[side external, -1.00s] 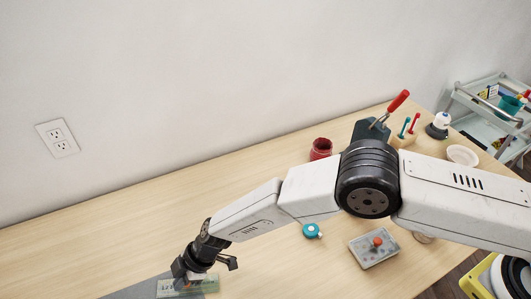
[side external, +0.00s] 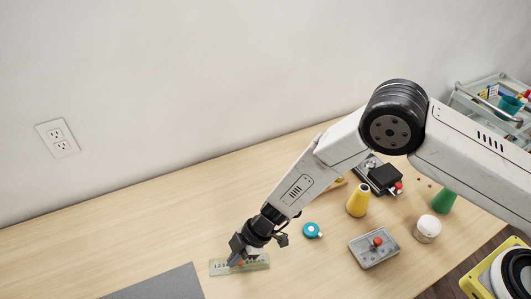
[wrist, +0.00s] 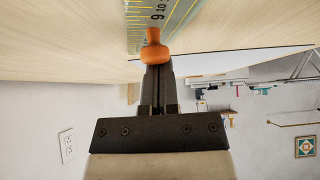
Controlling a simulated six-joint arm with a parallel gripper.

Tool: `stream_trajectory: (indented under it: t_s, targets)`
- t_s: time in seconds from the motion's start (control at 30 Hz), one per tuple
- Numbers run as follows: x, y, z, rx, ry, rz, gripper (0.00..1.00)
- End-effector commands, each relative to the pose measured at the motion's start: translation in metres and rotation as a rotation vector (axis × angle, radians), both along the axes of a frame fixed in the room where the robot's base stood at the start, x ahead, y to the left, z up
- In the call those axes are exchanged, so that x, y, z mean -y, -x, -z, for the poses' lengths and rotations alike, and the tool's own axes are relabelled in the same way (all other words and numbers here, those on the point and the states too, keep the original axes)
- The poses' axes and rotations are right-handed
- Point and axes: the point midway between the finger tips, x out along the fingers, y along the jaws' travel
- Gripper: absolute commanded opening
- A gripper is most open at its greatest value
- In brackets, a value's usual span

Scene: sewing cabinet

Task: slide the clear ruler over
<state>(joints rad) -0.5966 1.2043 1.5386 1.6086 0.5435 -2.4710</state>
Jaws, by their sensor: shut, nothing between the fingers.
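The clear ruler (side external: 256,264), greenish with dark printed figures, lies on the wooden table (side external: 130,245), just right of the grey mat (side external: 160,284). In the wrist view the ruler (wrist: 172,14) shows yellow lines and numbers. An orange knob (wrist: 154,50) stands right in front of my shut fingers (wrist: 158,85). I cannot tell whether the fingertips touch it.

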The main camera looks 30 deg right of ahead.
Motion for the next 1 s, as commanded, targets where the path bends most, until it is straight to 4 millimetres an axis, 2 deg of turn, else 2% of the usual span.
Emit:
stream_trajectory:
  t_s: [0.03,0.2,0.33,0.77,1.0]
  targets:
    - [0.012,-0.001,0.0,-0.002,0.001,0.006,0.0]
    - [0.046,-0.001,0.0,-0.001,0.0,0.004,0.0]
    - [0.061,0.0,0.0,-0.001,0.0,0.003,0.0]
    - [0.064,0.0,0.0,0.0,0.0,0.0,0.0]
    - [0.056,0.0,0.0,0.001,0.0,-0.002,0.0]
